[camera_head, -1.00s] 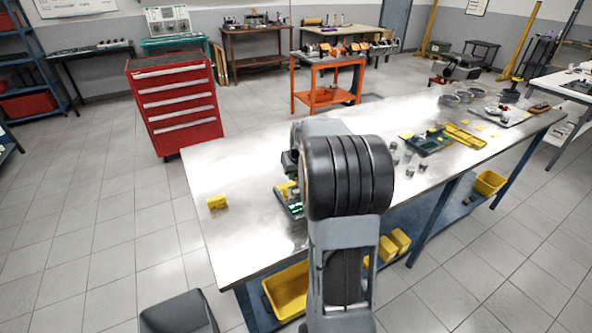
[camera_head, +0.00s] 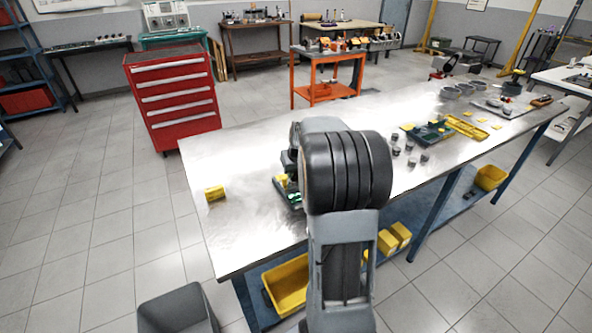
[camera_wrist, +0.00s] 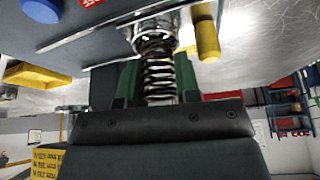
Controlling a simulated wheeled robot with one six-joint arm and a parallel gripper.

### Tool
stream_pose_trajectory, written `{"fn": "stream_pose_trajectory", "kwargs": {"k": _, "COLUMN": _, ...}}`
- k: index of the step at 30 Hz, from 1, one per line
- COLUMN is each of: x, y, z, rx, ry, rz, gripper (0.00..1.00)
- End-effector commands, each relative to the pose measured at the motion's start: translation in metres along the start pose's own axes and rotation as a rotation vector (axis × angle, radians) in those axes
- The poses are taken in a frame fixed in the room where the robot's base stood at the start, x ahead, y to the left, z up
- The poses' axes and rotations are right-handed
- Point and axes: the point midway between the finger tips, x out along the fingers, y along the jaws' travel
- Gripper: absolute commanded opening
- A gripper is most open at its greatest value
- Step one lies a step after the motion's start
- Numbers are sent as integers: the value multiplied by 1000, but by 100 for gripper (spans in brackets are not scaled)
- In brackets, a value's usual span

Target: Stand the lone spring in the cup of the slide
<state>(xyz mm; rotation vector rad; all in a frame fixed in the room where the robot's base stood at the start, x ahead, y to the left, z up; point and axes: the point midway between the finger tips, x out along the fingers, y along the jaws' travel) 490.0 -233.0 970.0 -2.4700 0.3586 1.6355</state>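In the wrist view a dark coil spring (camera_wrist: 158,75) stands between the two green fingers of my gripper (camera_wrist: 158,85), which press against its sides. The spring's far end meets a shiny round metal cup (camera_wrist: 150,28). I cannot tell whether that end sits fully inside the cup or only at its rim. In the head view my arm hides the gripper, the spring and the cup. Part of a green and yellow fixture (camera_head: 292,192) shows just left of my arm on the metal bench (camera_head: 240,225).
A yellow cylinder (camera_wrist: 207,40) stands close beside the cup, and a blue round part (camera_wrist: 42,9) is farther left. A yellow block (camera_head: 214,194) lies on the bench's left. Several small cylinders (camera_head: 411,162) and a yellow tray (camera_head: 467,127) lie to the right. The bench's left part is mostly clear.

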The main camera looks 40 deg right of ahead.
Motion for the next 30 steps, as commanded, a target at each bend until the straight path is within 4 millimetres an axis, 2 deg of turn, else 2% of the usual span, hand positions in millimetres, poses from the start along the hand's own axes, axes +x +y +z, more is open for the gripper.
{"fn": "stream_pose_trajectory", "kwargs": {"k": 1, "x": 4, "y": -1, "z": 4, "rx": 1, "ry": -13, "rz": -3, "gripper": 44}}
{"fn": "stream_pose_trajectory", "kwargs": {"k": 4, "x": 5, "y": -1, "z": 5, "rx": 1, "ry": -15, "rz": -4, "gripper": 53}}
{"fn": "stream_pose_trajectory", "kwargs": {"k": 8, "x": 5, "y": -1, "z": 6, "rx": 1, "ry": -17, "rz": -4, "gripper": 53}}
{"fn": "stream_pose_trajectory", "kwargs": {"k": 11, "x": 1, "y": -1, "z": 6, "rx": 1, "ry": -17, "rz": -4, "gripper": 53}}
{"fn": "stream_pose_trajectory", "kwargs": {"k": 12, "x": -3, "y": -1, "z": 5, "rx": 1, "ry": -16, "rz": -4, "gripper": 60}}
{"fn": "stream_pose_trajectory", "kwargs": {"k": 13, "x": -6, "y": -1, "z": 5, "rx": 1, "ry": -14, "rz": -4, "gripper": 60}}
{"fn": "stream_pose_trajectory", "kwargs": {"k": 24, "x": -83, "y": 0, "z": 2, "rx": 0, "ry": 1, "rz": 0, "gripper": 60}}
{"fn": "stream_pose_trajectory", "kwargs": {"k": 30, "x": -116, "y": 1, "z": 1, "rx": 1, "ry": 3, "rz": 2, "gripper": 60}}
